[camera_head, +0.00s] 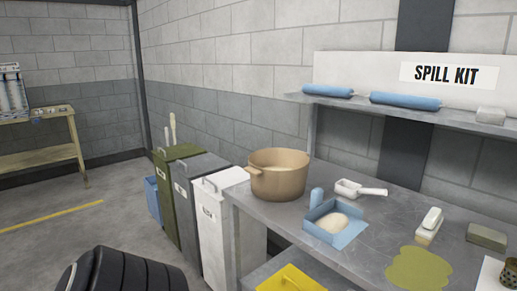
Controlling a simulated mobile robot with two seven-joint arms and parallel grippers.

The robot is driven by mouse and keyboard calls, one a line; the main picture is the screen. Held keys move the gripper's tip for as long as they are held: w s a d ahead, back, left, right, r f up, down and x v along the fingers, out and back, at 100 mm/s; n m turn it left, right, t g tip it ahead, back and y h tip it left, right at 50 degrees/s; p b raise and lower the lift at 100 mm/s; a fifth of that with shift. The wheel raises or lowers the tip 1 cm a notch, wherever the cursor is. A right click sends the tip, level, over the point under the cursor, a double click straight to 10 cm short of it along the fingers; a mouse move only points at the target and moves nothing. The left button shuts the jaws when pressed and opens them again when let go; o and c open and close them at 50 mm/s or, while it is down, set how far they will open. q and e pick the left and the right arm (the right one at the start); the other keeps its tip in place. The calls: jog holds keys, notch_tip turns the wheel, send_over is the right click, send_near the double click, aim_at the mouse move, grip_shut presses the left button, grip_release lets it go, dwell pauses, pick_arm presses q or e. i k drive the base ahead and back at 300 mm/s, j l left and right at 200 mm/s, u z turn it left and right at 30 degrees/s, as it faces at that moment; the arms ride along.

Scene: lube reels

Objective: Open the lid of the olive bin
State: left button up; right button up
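Neither of my grippers is in view.
A grey bin (187,208) and a white bin (211,237) stand nearer in the row. A blue bin (152,198) is on the far side. A workbench (285,218) with a tan pot (279,183) is at right.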

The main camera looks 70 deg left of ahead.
aim_at(170, 153)
jog(key=u, duration=2.7)
jog(key=i+j+u, duration=0.2)
jog(key=i+u, duration=0.2)
jog(key=i, duration=0.25)
jog(key=i+u, duration=0.3)
jog(key=i, duration=1.4)
jog(key=i+j+z, duration=0.1)
jog(key=i, duration=0.45)
jog(key=i+j+z, duration=0.1)
jog(key=i+z, duration=0.3)
jog(key=i+j+z, duration=0.25)
jog(key=i+z, duration=0.15)
jog(key=i+j+z, duration=0.2)
jog(key=z, duration=0.2)
jog(key=i+j+z, duration=0.2)
jog(key=z, duration=0.25)
jog(key=j, duration=0.05)
